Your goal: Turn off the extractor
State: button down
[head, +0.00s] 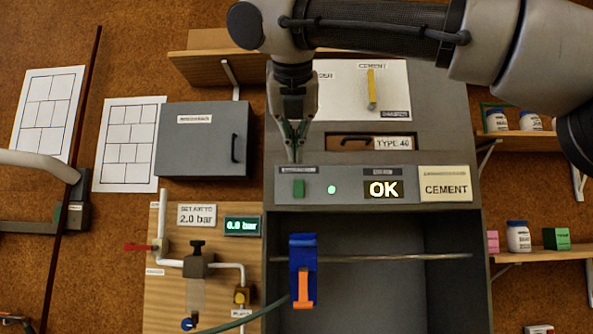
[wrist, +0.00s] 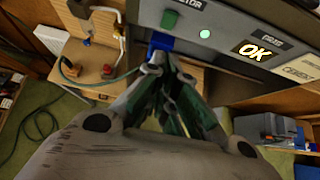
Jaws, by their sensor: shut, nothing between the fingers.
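The extractor's grey control strip (head: 350,190) carries a green switch (head: 299,188), a lit green lamp (head: 331,189) and a display (head: 383,189) reading OK. The switch also shows in the wrist view (wrist: 169,20), with the lamp (wrist: 205,33) and the display (wrist: 254,51) to its right. My gripper (head: 293,160) is shut and empty, pointing down just above the switch in the head view. In the wrist view its fingertips (wrist: 158,58) are apart from the switch, below it in the picture. I cannot tell the exact gap.
A blue and orange tool (head: 303,270) hangs on a rail (head: 400,257) in the open grey bay below the strip.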

aim_at(298, 185)
jog(key=x, duration=0.3)
jog(key=r+x, duration=0.1)
jog(key=x, duration=0.3)
jog(key=w+x, duration=0.1)
jog(key=x, duration=0.3)
jog(key=shift+w+d, duration=0.1)
jog(key=shift+w, duration=0.1)
jog(key=shift+w+r, duration=0.2)
jog(key=shift+w, duration=0.5)
jog(key=shift+w, duration=0.1)
jog(key=shift+w+r, duration=0.2)
jog(key=shift+w, duration=0.15)
jog(key=shift+s, duration=0.1)
jog(key=shift+r, duration=0.75)
